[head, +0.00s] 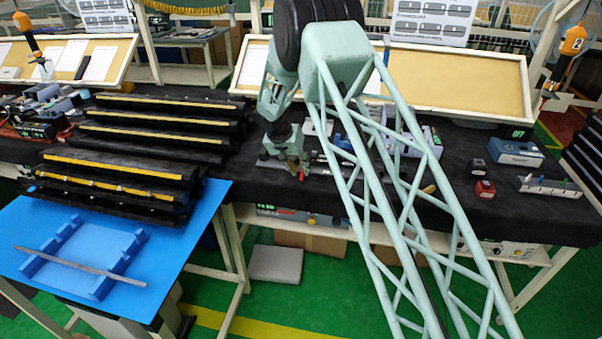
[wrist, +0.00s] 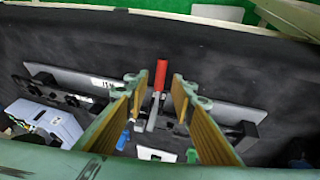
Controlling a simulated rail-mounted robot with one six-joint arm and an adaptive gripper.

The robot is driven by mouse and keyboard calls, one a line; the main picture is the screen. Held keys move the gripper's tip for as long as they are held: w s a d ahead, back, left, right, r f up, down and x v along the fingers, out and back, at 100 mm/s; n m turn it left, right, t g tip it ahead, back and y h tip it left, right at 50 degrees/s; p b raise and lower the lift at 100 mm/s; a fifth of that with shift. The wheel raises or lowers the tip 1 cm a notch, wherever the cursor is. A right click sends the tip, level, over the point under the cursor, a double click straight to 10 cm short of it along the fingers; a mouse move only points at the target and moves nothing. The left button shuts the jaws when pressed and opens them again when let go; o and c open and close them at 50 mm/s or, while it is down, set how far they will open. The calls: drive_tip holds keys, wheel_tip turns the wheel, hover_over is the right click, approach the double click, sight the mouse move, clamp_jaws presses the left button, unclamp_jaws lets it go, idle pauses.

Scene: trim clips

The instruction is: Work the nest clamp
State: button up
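The nest clamp shows in the wrist view as a lever with a red handle (wrist: 161,74) and a grey metal arm (wrist: 152,112) below it. It stands at a long dark nest fixture (wrist: 215,112) on the black-covered bench. My gripper (wrist: 158,84) is open, with its two ribbed fingers on either side of the lever. Gaps show between the red handle and both fingers; whether the handle lies at fingertip depth I cannot tell. In the head view my gripper (head: 290,168) is low over the bench, and the clamp is largely hidden there.
A blue and a green knob (wrist: 192,155) stand near the fixture. In the head view, black racks (head: 150,140) stand left, and a blue table (head: 190,225) holds a thin strip on blue supports (head: 110,272). Small boxes (head: 515,151) lie on the right bench, which has bare cloth between.

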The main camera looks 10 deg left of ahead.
drive_tip(key=shift+x, duration=1.3)
drive_tip(key=shift+c, duration=0.3)
clamp_jaws()
